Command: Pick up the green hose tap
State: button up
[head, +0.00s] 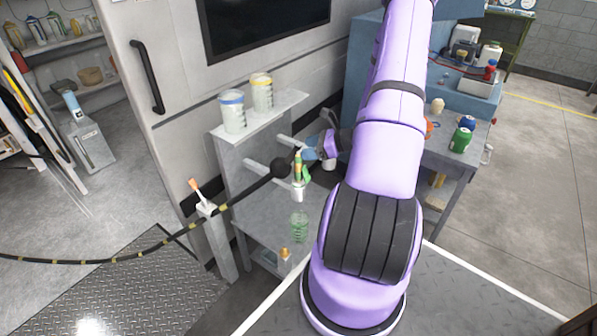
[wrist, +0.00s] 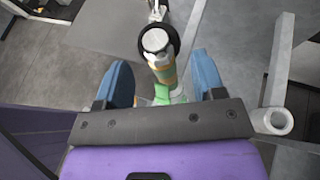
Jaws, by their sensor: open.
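The green hose tap (head: 298,168) stands roughly upright on the grey stand in the head view, with green and orange bands and a white part below. In the wrist view the tap (wrist: 163,72) shows a pale round end, a dark ring, an orange band and green parts. My gripper (head: 309,154) is at the tap's upper part. In the wrist view my open gripper (wrist: 161,66) has one blue finger on each side of the tap, with visible gaps. The tap's lower end is partly hidden behind the gripper.
A black hose (head: 230,202) with a black ball (head: 281,169) runs close left of the tap. White pegs (wrist: 272,121) stick out nearby. Two white tubs (head: 233,112) stand on the shelf above. A green clear bottle (head: 299,226) is below. A workbench (head: 447,166) is at right.

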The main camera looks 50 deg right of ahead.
aim_at(299, 172)
jog(key=x, duration=0.4)
jog(key=shift+a+f, duration=0.1)
jog(key=shift+f, duration=0.25)
grip_shut()
